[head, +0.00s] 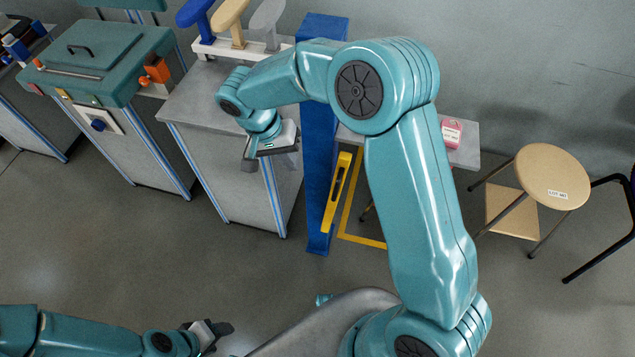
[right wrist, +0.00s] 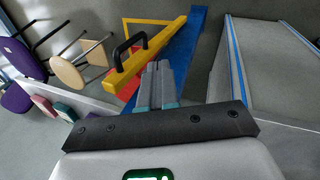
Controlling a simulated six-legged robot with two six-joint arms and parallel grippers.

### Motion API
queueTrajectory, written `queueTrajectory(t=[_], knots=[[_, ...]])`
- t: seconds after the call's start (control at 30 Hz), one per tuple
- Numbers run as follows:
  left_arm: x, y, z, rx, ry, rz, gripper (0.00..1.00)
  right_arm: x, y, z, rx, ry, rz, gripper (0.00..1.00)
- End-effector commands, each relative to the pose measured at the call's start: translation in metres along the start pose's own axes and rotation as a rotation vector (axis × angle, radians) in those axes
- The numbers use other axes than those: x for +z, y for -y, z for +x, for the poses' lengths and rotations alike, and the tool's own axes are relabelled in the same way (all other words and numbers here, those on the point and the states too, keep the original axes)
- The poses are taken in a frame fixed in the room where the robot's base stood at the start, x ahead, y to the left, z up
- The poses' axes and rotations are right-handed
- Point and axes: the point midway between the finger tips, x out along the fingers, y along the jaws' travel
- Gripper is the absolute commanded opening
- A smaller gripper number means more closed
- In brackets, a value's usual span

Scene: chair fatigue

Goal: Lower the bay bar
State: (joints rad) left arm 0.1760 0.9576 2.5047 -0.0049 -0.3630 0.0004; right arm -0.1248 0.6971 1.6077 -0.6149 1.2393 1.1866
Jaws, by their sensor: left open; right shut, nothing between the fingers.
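The bay bar (head: 337,192) is yellow with a black handle and shows beside the blue post (head: 318,130) in the head view. In the right wrist view the bar (right wrist: 137,62) slants across the upper middle, its handle facing left, with the blue post (right wrist: 197,35) behind it. My right gripper (head: 291,160) is shut and empty, left of the post and bar; its closed fingers (right wrist: 160,75) overlap the bar's line of sight, and contact cannot be told. My left gripper (head: 226,330) is open and empty, low at the bottom left, far from the bar.
A yellow floor outline (head: 346,218) lies right of the post. A grey cabinet (head: 230,165) stands left of it, with coloured pads (head: 237,20) behind. A wooden stool (head: 552,178) stands right. Floor at lower left is clear.

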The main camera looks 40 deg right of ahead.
Motion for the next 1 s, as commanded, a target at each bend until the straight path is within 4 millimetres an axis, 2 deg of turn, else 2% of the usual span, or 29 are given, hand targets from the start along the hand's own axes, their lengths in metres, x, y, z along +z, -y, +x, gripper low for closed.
queueTrajectory(t=[0.37, 0.47, 0.87, 1.0], knots=[[0.0, 0.0, 0.0, 0.0, 0.0, 0.0, 0.55, 0.001, -0.003, 0.007, 0.001, 0.001, 0.0, 0.0], [0.0, 0.001, 0.001, 0.0, 0.0, 0.0, 0.55, 0.001, -0.003, 0.02, 0.002, 0.002, 0.0, 0.0], [0.0, 0.002, 0.005, 0.0, 0.0, 0.0, 0.55, 0.001, 0.0, 0.103, 0.002, 0.004, -0.002, 0.0], [0.0, 0.0, 0.001, 0.0, 0.0, 0.0, 0.55, -0.001, -0.022, 0.109, -0.001, 0.002, 0.001, 0.0]])
